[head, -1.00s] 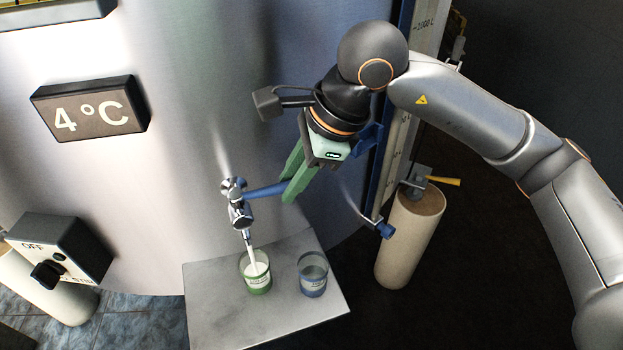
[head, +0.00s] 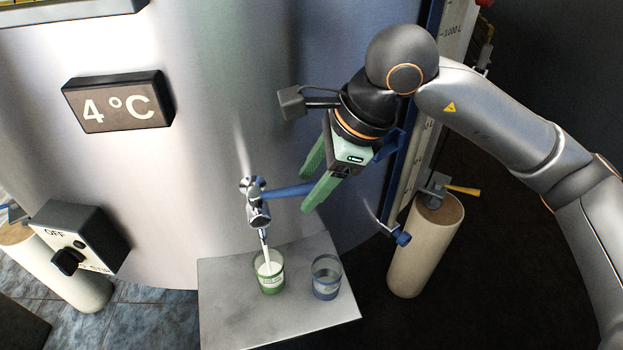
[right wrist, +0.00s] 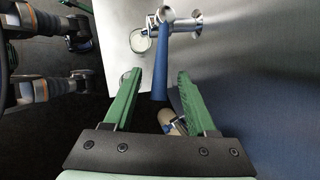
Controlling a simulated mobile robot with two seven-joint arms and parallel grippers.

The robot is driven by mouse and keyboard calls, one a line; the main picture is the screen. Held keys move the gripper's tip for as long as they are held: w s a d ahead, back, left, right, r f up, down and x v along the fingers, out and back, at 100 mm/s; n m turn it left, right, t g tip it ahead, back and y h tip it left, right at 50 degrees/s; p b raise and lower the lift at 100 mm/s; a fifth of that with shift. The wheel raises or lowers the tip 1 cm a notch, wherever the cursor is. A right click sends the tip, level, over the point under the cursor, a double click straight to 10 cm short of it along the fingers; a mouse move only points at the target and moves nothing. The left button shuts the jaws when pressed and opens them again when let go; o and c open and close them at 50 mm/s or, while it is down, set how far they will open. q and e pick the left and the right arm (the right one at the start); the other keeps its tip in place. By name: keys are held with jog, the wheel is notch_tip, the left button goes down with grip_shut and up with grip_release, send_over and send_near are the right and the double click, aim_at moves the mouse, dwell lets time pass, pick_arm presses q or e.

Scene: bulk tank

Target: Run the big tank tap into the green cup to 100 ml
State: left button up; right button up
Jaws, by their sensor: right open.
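The chrome tank tap (head: 257,203) has a blue lever (head: 286,191) turned out to the right, and a white stream runs from its spout. The green cup (head: 270,280) stands upright on the metal shelf (head: 225,310) under the spout, and the stream falls into it. White liquid shows in the cup; its level against the marks is too small to read. My right gripper (head: 311,190) is open, its green fingers at the lever's outer end. In the right wrist view the blue lever (right wrist: 160,70) lies between the open fingers (right wrist: 160,95).
A blue cup (head: 326,278) stands on the shelf right of the green cup. A smaller blue-handled valve (head: 398,236) is at the lower right, near a beige post (head: 424,250). A switch box (head: 80,240) is at left, below the 4°C display (head: 119,101).

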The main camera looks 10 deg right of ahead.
jog(key=v, duration=1.2)
jog(key=shift+r, duration=0.1)
dwell(6.7)
